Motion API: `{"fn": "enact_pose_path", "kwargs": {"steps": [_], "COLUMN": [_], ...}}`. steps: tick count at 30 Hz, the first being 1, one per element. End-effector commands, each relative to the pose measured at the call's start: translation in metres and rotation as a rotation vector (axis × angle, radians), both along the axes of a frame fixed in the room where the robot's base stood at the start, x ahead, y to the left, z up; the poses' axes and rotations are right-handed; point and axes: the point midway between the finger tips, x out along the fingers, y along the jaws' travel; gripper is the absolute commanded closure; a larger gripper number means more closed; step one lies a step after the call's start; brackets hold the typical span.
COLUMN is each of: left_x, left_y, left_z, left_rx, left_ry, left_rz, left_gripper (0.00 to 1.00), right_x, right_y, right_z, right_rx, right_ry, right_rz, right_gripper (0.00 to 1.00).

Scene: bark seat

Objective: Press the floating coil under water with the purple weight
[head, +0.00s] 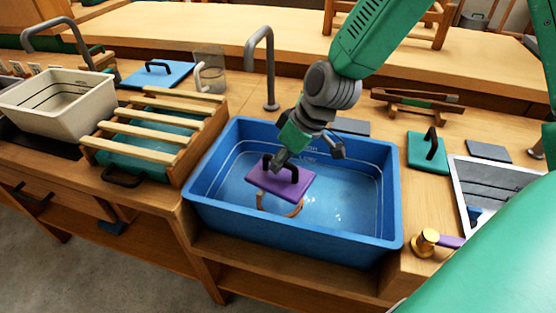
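The purple weight (283,186) is a flat plate with a black arched handle (268,166). It is in the blue tub (213,167), over the brown ring-shaped coil (294,210). Only the coil's near part shows below the plate; the rest is hidden. I cannot tell how deep the coil sits or whether the plate touches it. My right gripper (309,157) is above the weight with its fingers spread apart. One finger overlaps the handle in the picture; the other is to the right, clear of it. My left gripper is not in view.
A wooden slatted rack (166,119) and a cream tub (87,101) stand left of the blue tub. A tap (270,75) rises behind it. A green plate with a handle (428,150), a grey tray (457,181) and a brass piece (426,241) are on the right.

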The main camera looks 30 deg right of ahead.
Motion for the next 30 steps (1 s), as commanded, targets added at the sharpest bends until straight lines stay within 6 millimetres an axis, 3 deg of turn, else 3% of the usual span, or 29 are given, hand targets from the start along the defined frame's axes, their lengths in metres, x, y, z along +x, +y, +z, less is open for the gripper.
{"fn": "enact_pose_path", "kwargs": {"steps": [30], "left_x": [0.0], "left_y": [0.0], "left_z": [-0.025], "left_rx": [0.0], "left_ry": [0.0], "left_rz": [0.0], "left_gripper": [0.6], "right_x": [0.0], "right_y": [0.0], "right_z": [-0.044], "right_rx": [0.001], "right_ry": [-0.002], "right_rz": [0.0], "right_gripper": [1.0]}}
